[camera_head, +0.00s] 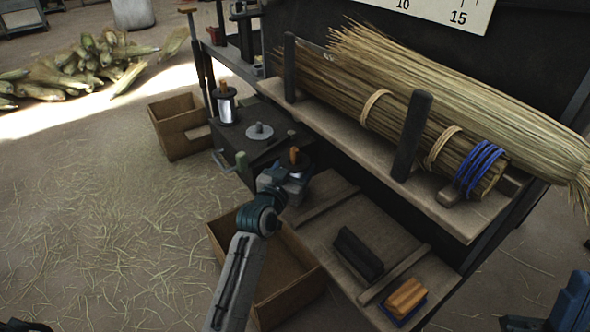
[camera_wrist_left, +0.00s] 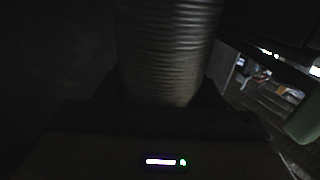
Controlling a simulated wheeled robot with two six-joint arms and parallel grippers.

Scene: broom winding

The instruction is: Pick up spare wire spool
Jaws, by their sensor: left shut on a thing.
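A wire spool with an orange top (camera_head: 294,155) and a dark flange is at the near end of the dark bench, at the tip of my left arm. My left gripper (camera_head: 294,184) is shut on this spool; the wrist mostly hides its lower part. In the left wrist view the wound, ribbed wire spool (camera_wrist_left: 168,50) fills the space between the dark jaws. Another spool of silvery wire (camera_head: 227,108) with an orange top stands farther back on the bench.
A grey disc on a hub (camera_head: 260,132) and a green-handled crank (camera_head: 241,160) are beside the held spool. A straw bundle (camera_head: 400,110) lies on the upper shelf at right. Open cardboard boxes (camera_head: 180,125) stand on the floor.

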